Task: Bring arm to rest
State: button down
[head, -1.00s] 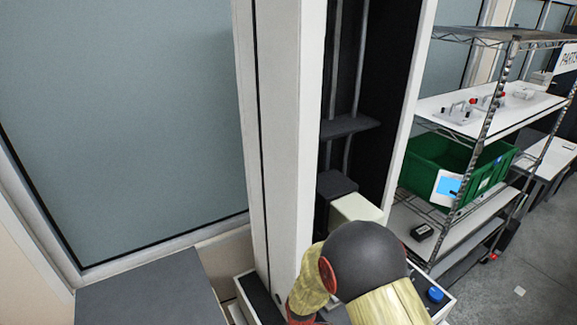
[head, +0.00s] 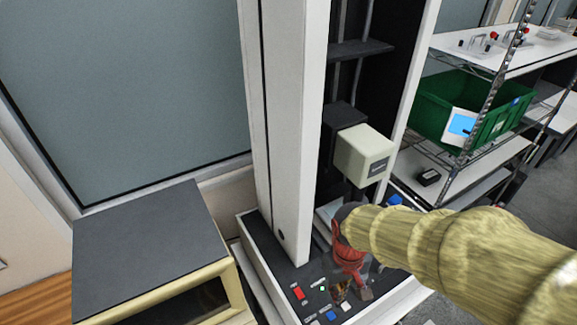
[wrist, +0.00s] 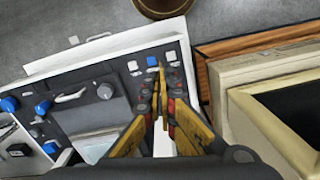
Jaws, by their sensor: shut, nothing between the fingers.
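My arm reaches in from the right in the head view, over the dark base of a tall white-columned machine (head: 290,150). My gripper (head: 352,291) points down in front of the column, above the machine's panel of small coloured buttons. In the wrist view my gripper (wrist: 163,88) has its yellow, red and black fingers together with nothing between them. They are over the panel (wrist: 100,120) edge by a blue button (wrist: 152,61). I cannot tell whether the tips touch the panel.
A beige box head (head: 363,155) hangs on the machine close behind my gripper. A dark-topped cabinet (head: 145,240) stands left of the machine. A wire shelf with a green bin (head: 440,105) stands at the right. Bare grey floor (wrist: 60,25) shows past the panel.

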jog(key=s+d+r+m+t+b, duration=0.3)
jog(key=s+d+t+b, duration=0.2)
jog(key=b, duration=0.8)
jog(key=shift+d+m+t+b, duration=0.3)
jog(key=shift+d+t+b, duration=0.15)
jog(key=shift+d, duration=0.4)
